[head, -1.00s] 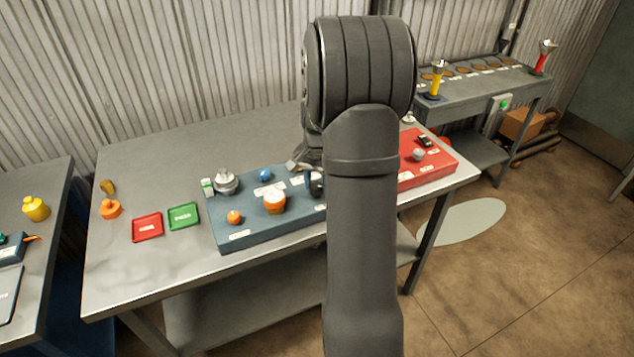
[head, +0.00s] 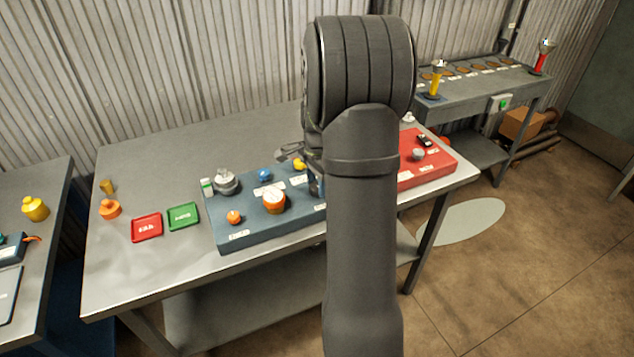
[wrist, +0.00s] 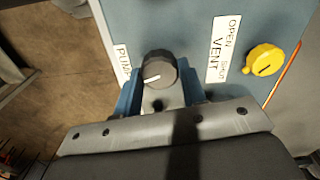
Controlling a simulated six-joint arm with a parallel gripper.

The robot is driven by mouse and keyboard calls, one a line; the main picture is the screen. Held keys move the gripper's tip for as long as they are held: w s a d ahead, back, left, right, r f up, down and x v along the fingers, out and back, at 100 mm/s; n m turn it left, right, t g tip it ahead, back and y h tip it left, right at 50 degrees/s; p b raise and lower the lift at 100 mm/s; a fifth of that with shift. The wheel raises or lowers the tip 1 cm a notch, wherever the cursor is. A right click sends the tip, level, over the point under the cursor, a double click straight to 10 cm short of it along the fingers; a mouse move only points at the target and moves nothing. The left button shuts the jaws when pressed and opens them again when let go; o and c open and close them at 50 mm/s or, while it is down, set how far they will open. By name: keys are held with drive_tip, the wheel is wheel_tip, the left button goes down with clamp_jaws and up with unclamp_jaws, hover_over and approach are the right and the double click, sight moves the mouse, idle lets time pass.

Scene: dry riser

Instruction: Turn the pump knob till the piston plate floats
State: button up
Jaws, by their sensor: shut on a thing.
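The pump knob (wrist: 160,70) is dark and round with a white pointer line. It sits beside a label reading PUMP, of which part is hidden, in the wrist view. My gripper (wrist: 159,88) has its blue fingers on either side of the knob and is shut on it. In the head view my arm hides the knob. I cannot tell for certain which part is the piston plate.
The yellow vent knob (wrist: 264,60) is to the right of the pump knob, beside the OPEN/SHUT VENT label (wrist: 223,48). The blue panel (head: 246,226) also bears an orange knob (head: 274,201) and a silver fitting (head: 226,181). A red box (head: 432,172) stands to the right.

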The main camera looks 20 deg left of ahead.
drive_tip(key=shift+r, duration=0.1)
drive_tip(key=o, duration=1)
wheel_tip(320, 180, up, 17)
drive_tip(key=shift+r, duration=0.2)
drive_tip(key=shift+f, duration=0.1)
wheel_tip(320, 180, down, 17)
drive_tip(key=shift+f, duration=0.2)
idle(0.6)
drive_tip(key=shift+r, duration=0.1)
